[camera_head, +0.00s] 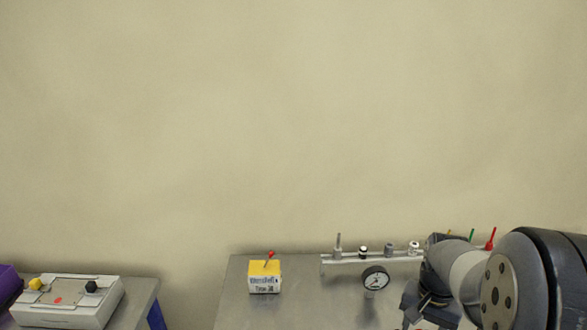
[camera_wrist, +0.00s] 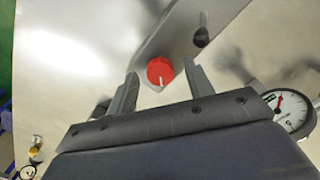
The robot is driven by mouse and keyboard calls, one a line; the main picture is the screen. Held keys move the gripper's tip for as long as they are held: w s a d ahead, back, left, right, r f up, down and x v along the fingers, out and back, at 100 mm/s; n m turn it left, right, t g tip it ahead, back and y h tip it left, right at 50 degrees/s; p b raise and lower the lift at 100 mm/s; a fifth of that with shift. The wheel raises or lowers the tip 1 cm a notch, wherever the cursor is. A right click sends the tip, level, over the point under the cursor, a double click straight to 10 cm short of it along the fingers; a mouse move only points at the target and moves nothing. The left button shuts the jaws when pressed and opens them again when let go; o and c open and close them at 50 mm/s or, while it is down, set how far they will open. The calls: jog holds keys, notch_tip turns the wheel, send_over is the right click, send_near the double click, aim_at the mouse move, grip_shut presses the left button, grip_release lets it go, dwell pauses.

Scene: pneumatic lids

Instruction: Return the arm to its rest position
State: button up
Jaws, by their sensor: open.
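My arm (camera_head: 465,275) reaches in from the right side of the head view, over the right end of the grey metal table. My gripper (camera_wrist: 160,69) shows in the wrist view with its two fingers apart and nothing held between them. A red round knob (camera_wrist: 160,71) with a white mark appears in the gap between the fingertips. I cannot tell how far beyond the tips it lies. In the head view my gripper (camera_head: 424,308) is dark and low beside the arm, partly cut off by the frame's bottom edge.
A manifold bar (camera_head: 345,258) with several valves runs along the table's back, partly behind my arm. A pressure gauge (camera_head: 376,279) stands left of my gripper. A yellow-and-white box (camera_head: 265,276) with a red lever sits farther left. A grey device (camera_head: 68,300) occupies the left table.

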jog(key=n+b, duration=0.1)
jog(key=n, duration=0.5)
jog(key=shift+n, duration=0.4)
jog(key=shift+r, duration=1.35)
